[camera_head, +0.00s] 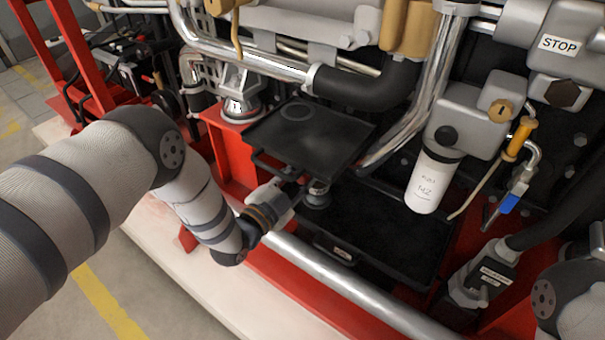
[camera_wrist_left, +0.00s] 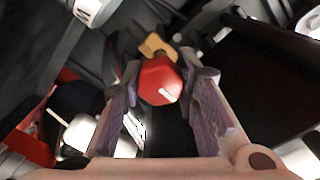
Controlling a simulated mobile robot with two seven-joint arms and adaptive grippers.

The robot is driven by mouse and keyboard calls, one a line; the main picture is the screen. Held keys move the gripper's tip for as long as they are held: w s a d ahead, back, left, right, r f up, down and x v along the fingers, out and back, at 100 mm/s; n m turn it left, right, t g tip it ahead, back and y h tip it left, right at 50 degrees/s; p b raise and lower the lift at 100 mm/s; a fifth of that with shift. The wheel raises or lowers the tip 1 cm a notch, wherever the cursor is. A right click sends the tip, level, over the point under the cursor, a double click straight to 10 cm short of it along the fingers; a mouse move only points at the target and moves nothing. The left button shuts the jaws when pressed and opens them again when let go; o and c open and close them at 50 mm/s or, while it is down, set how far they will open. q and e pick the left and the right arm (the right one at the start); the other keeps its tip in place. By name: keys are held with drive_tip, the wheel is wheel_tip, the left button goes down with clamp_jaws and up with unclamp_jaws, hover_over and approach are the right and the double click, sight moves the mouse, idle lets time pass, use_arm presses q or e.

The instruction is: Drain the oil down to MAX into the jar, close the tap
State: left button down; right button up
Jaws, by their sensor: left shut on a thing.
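My left gripper (camera_head: 297,190) reaches in under the near edge of a raised black tray (camera_head: 345,140). In the left wrist view the left gripper (camera_wrist_left: 165,92) is shut on a red knob (camera_wrist_left: 158,80), which has a small white mark and a brass part (camera_wrist_left: 155,45) behind it. The tray and gripper hide this knob in the head view. A small round silvery thing (camera_head: 318,192) shows just below the tray; I cannot tell whether it is the jar. No oil level or MAX mark can be read. My right gripper is out of view.
A lower black tray (camera_head: 400,262) lies beneath the engine. A white filter (camera_head: 432,182) and a tap with a blue handle (camera_head: 509,203) hang at the right. A silver pipe (camera_head: 350,290) runs along the front. My right arm shows at the lower right corner.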

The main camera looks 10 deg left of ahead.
use_arm(q)
drive_tip(key=c, duration=1.2)
unclamp_jaws()
drive_tip(key=v, duration=1.2)
drive_tip(key=shift+f, duration=0.1)
